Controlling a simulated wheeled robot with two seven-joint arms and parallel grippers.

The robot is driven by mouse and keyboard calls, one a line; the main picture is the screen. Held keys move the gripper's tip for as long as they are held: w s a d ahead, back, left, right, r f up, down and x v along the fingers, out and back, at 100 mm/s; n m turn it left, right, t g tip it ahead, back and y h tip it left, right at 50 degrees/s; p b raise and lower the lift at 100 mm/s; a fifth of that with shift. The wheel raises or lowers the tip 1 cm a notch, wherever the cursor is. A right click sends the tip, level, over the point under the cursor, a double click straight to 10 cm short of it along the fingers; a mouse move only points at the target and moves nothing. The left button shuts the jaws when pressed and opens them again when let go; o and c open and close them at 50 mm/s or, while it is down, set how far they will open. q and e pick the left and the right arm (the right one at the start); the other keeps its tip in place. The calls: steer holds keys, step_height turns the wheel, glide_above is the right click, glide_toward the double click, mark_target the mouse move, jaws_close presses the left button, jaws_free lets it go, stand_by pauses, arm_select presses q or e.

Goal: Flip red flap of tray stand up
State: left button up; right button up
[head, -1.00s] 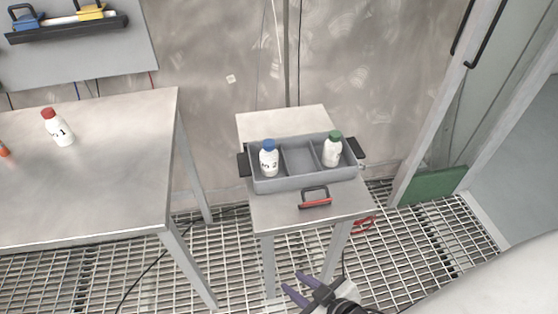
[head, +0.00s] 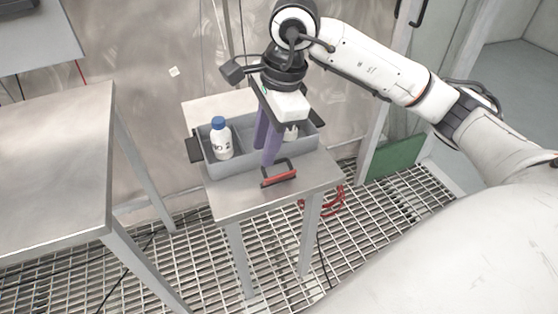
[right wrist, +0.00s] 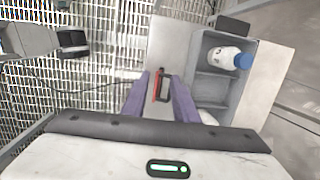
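The red flap (head: 279,179), a red bar on a black bracket, sits on the front part of the small steel stand (head: 240,195). It also shows in the right wrist view (right wrist: 156,88), between my finger lines. My right gripper (head: 266,156) points down just behind the flap, its purple fingers in front of the grey tray. In the right wrist view its fingers (right wrist: 160,76) are apart with nothing held between them. I cannot tell whether a finger touches the flap. My left gripper is not in view.
The grey tray (head: 206,157) holds a blue-capped bottle (head: 221,140) at left and another white bottle (head: 291,133) mostly hidden by my gripper. A larger steel table (head: 60,160) stands at left. Red tool handles (head: 335,202) show beside the stand, above the grating floor.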

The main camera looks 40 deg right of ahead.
steer(key=r+h, duration=0.2)
glide_above(278, 161)
steer(key=s, duration=0.3)
steer(key=shift+t, duration=0.3)
steer(key=x, duration=1)
steer(key=shift+w+a+f, duration=0.1)
steer(key=shift+a+f, duration=0.1)
steer(key=shift+a, duration=0.1)
jaws_close()
